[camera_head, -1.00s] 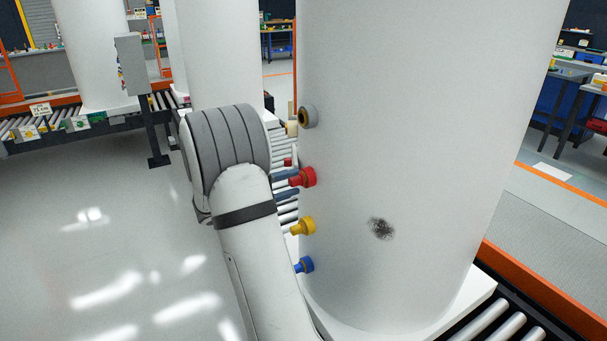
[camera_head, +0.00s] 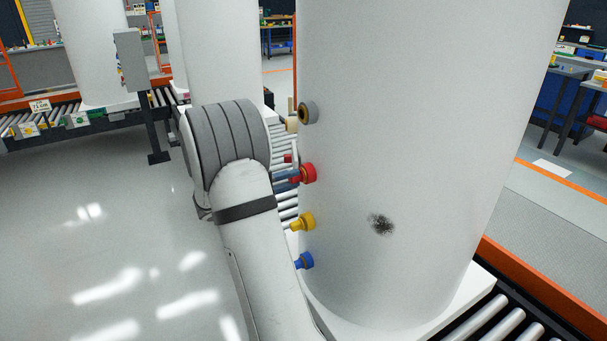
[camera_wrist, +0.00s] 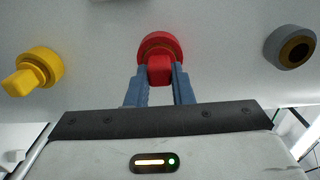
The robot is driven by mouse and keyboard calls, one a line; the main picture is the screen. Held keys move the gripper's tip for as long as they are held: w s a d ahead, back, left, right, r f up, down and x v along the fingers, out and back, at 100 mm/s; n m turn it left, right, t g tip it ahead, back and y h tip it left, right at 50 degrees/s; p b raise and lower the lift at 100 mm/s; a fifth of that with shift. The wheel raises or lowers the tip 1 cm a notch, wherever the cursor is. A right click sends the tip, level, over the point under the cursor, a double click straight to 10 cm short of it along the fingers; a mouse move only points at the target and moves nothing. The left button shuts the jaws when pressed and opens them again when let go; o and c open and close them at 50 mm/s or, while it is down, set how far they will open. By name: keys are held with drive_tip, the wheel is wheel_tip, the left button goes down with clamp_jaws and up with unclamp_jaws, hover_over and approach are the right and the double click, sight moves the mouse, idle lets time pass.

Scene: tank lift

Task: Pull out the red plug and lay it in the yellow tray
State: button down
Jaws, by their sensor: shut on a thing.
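The red plug (camera_wrist: 160,70) sits in a red collar (camera_wrist: 158,42) on the side of the white tank (camera_head: 420,150). My gripper (camera_wrist: 160,82) is shut on the red plug, with its two blue-grey fingers on either side of the plug's grip. In the head view the red collar (camera_head: 309,173) shows at the tank's left edge, and my fingers (camera_head: 286,176) reach it from the left. My arm hides much of the gripper there. No yellow tray can be made out in either view.
A grey socket with a dark centre (camera_head: 309,112) is above the red one. A yellow plug (camera_head: 304,222) and a blue plug (camera_head: 304,261) are below it. Conveyor rollers (camera_head: 493,324) run under the tank. Open floor (camera_head: 110,220) lies to the left.

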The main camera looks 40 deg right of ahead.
drive_tip(key=p+v, duration=0.1)
drive_tip(key=v, duration=0.1)
drive_tip(key=p+v, duration=0.1)
drive_tip(key=v, duration=0.2)
drive_tip(key=shift+w+p, duration=0.25)
drive_tip(key=shift+p, duration=0.15)
idle(0.8)
